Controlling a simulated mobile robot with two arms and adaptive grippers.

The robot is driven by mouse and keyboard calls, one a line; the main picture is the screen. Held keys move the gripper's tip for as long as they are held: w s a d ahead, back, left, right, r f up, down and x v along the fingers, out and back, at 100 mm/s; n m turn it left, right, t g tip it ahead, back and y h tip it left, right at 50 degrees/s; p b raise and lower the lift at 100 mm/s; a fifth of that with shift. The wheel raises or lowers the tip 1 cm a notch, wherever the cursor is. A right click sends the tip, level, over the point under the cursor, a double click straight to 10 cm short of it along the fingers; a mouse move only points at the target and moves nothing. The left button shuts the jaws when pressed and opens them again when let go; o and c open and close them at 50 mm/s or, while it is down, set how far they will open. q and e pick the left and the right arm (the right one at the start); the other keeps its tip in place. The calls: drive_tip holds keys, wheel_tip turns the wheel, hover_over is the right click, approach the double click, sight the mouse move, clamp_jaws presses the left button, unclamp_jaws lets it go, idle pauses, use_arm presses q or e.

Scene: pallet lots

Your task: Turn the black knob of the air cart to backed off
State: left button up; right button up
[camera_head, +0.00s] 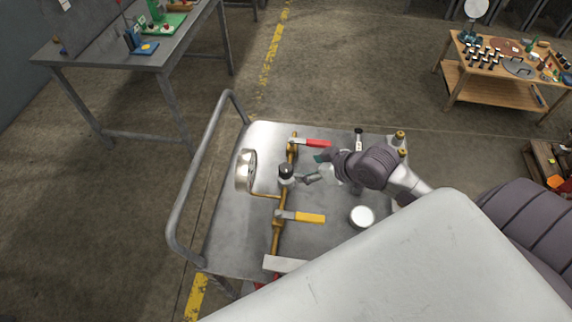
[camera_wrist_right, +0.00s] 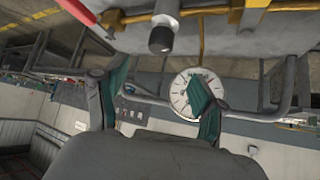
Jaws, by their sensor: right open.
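The black knob (camera_head: 286,170) tops a silver regulator body (camera_head: 287,182) on the brass pipe of the air cart (camera_head: 230,225). In the right wrist view the knob (camera_wrist_right: 161,40) is a dark, round-ended cylinder beyond the fingertips. My right gripper (camera_head: 308,178) comes in from the right, close beside the regulator. In the wrist view its teal-padded fingers (camera_wrist_right: 155,85) are spread apart with nothing between them; whether one touches the regulator is unclear. A round dial gauge (camera_head: 246,170) stands left of the knob and shows behind one finger. My left gripper is not in view.
A red lever (camera_head: 317,143) lies behind the knob and a yellow lever (camera_head: 310,218) in front, both on the pipe. A white round cap (camera_head: 362,216) sits on the cart top. The tubular handle (camera_head: 200,165) rises at left. Workbenches stand farther back.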

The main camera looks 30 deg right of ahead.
sight(287, 166)
drive_tip(key=p+x, duration=0.1)
drive_tip(key=x, duration=1)
drive_tip(key=shift+w+a+f, duration=0.1)
drive_tip(key=shift+w+f, duration=0.15)
drive_tip(key=shift+w, duration=0.05)
drive_tip(key=c, duration=1.1)
drive_tip(key=shift+f+n+y+b, duration=0.15)
drive_tip(key=shift+n+y+b, duration=0.15)
drive_tip(key=shift+n+b, duration=0.3)
drive_tip(key=shift+c, duration=0.2)
drive_tip(key=n+g+y+b, duration=0.1)
drive_tip(key=n+g+b, duration=0.1)
drive_tip(key=b, duration=0.3)
drive_tip(key=n+g+y+b, duration=0.2)
drive_tip(key=n+b, duration=0.2)
drive_tip(key=b, duration=0.1)
drive_tip(key=n+g+y+b, duration=0.2)
drive_tip(key=n+b, duration=0.2)
drive_tip(key=b, duration=0.1)
drive_tip(key=shift+w+b, duration=0.1)
drive_tip(key=shift+b, duration=0.3)
drive_tip(key=shift+n+g+b, duration=1.55)
drive_tip(key=shift+n+g, duration=0.15)
drive_tip(key=shift+n, duration=0.5)
